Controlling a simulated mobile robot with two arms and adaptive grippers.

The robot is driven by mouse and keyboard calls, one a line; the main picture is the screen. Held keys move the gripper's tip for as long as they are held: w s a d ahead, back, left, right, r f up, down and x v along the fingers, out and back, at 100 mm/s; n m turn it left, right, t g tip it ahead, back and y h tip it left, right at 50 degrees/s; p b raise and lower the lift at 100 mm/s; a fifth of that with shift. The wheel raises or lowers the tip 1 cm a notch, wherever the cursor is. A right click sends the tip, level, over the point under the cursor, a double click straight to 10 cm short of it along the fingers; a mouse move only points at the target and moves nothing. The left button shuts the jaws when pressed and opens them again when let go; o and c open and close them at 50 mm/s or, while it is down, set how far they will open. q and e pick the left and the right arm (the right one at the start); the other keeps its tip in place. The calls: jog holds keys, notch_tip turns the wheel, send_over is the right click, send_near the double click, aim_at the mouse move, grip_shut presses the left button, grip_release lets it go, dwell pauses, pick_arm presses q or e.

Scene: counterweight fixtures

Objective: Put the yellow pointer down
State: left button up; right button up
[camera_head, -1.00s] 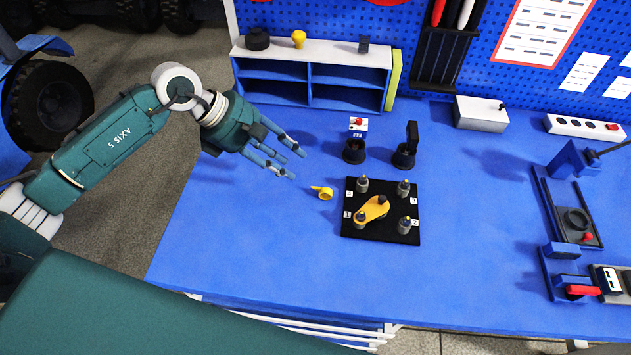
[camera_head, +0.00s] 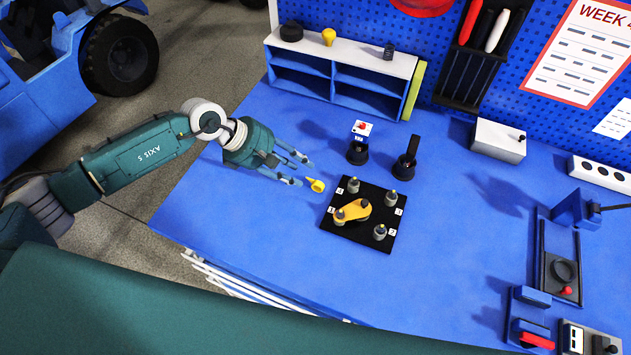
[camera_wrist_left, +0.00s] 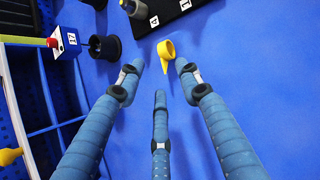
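A small yellow pointer with a ring-like end (camera_head: 315,185) is at the blue bench top, just left of a black numbered plate (camera_head: 357,242). It also shows in the left wrist view (camera_wrist_left: 166,50), just beyond the fingertips. My left gripper (camera_head: 304,174) is open and empty, its three blue fingers spread low beside the pointer; I cannot tell whether any finger touches it. In the left wrist view the gripper (camera_wrist_left: 160,68) has the pointer near its right fingertip. A larger yellow arm (camera_head: 352,211) lies across grey pegs on the plate. My right gripper is not in view.
Two black round holders, one with a red-topped white tag (camera_head: 361,131) and one with an upright black piece (camera_head: 406,165), stand behind the plate. A blue shelf unit (camera_head: 340,60) is at the back. Fixtures (camera_head: 562,270) stand at right. The bench between is clear.

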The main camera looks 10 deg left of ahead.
aim_at(314, 184)
pick_arm(q)
jog(key=shift+w+d+f+p, duration=0.1)
jog(key=shift+d+f+p, duration=0.25)
jog(key=shift+d, duration=0.2)
jog(key=p+x, duration=0.2)
jog(key=x, duration=0.2)
jog(key=shift+d+f, duration=0.1)
jog(key=shift+f, duration=0.25)
jog(key=c, duration=0.6)
jog(key=shift+c, duration=0.2)
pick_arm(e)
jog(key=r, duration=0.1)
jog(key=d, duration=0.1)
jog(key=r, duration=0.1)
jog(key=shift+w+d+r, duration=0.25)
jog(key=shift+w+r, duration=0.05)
pick_arm(q)
jog(key=shift+c, duration=0.4)
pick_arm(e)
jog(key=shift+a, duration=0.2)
